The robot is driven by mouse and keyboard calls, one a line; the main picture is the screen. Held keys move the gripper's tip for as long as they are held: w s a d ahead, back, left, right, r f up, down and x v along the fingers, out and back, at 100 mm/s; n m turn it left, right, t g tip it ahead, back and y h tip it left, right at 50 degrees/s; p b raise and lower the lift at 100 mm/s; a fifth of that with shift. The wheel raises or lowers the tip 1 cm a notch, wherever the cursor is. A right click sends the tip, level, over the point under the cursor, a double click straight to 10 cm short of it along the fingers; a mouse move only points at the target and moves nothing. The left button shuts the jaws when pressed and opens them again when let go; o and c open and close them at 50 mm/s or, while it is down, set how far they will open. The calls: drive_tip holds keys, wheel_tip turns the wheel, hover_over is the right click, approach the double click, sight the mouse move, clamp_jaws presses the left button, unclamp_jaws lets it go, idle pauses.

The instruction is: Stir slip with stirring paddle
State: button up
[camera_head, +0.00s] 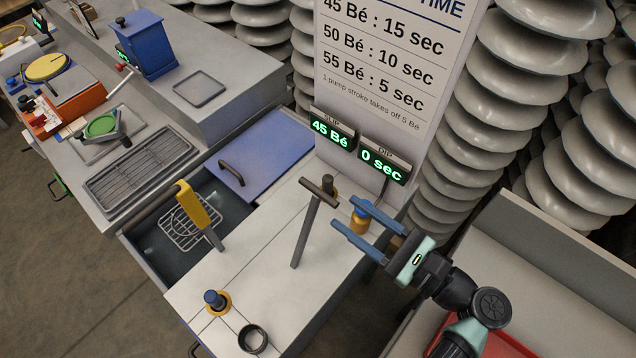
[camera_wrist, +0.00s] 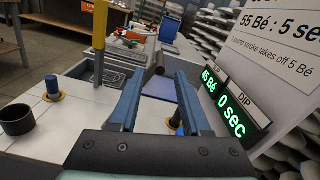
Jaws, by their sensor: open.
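A tool with a dark crossbar handle and grey shaft (camera_head: 304,237), seemingly the stirring paddle, stands upright and slightly tilted on the white countertop (camera_head: 255,270). Its dark handle also shows beyond the fingertips in the wrist view (camera_wrist: 151,77). My gripper (camera_head: 346,212) is open and empty, with its blue fingers just right of that handle and apart from it. A sunken dark tank (camera_head: 158,236) holds a wire rack (camera_head: 180,232); whether it holds slip I cannot tell. The slip display (camera_head: 331,131) reads 45 Bé.
A yellow-handled post (camera_head: 192,204) stands beside the tank. A blue-grey lid (camera_head: 262,152) lies behind it. Blue-knobbed plungers stand at the front (camera_head: 215,300) and by my fingers (camera_head: 359,222). A black ring-shaped cup (camera_head: 253,339) sits in front. The dip display (camera_head: 384,163) reads 0 sec.

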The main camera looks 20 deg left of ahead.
sight(317, 189)
drive_tip(key=p+x, duration=0.1)
drive_tip(key=x, duration=0.7)
drive_tip(key=shift+w+a, duration=0.1)
drive_tip(key=shift+a, duration=0.1)
drive_tip(key=c, duration=0.7)
drive_tip(key=shift+r, duration=0.1)
clamp_jaws()
